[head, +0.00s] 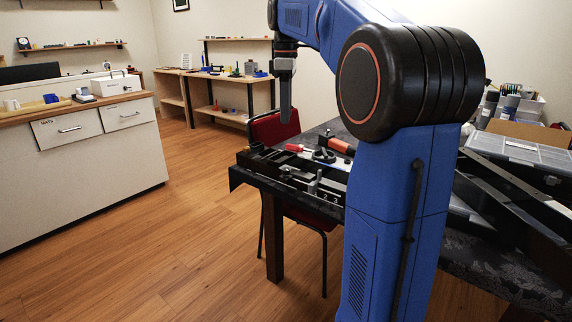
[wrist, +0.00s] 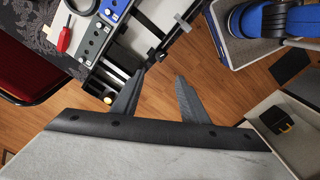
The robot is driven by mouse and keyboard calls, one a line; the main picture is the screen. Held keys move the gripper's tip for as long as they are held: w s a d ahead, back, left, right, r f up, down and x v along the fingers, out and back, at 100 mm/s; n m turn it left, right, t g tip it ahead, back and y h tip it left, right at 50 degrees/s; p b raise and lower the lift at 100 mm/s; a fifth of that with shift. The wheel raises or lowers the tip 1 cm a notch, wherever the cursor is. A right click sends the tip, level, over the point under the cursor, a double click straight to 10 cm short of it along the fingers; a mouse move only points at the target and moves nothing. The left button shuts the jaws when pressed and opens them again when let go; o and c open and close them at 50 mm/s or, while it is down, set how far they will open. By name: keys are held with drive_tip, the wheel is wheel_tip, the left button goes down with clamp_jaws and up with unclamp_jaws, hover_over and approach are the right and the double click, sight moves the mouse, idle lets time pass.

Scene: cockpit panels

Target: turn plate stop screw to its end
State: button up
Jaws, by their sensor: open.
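A black fixture (head: 290,176) with rails lies along the near edge of the dark table in the head view. It also shows at the top of the wrist view (wrist: 150,32), with a grey block (wrist: 92,44) carrying several knobs. A small pale yellow round end (wrist: 108,99) shows at the fixture's lower end. I cannot tell for sure which part is the plate stop screw. My gripper (wrist: 161,77) is open with nothing between its fingers, and it also shows in the head view (head: 286,112), above the table's far-left corner. Its fingertips appear apart from the fixture.
A red-handled screwdriver (wrist: 64,38) lies beside the grey block. A red chair (head: 274,128) stands against the table. Clear organiser boxes (head: 518,150) fill the table's right side. A white drawer cabinet (head: 80,160) stands at left, with free wooden floor between.

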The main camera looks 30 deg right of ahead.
drive_tip(key=n, duration=0.3)
approach(286, 169)
wheel_tip(286, 169, down, 8)
idle(0.6)
clamp_jaws()
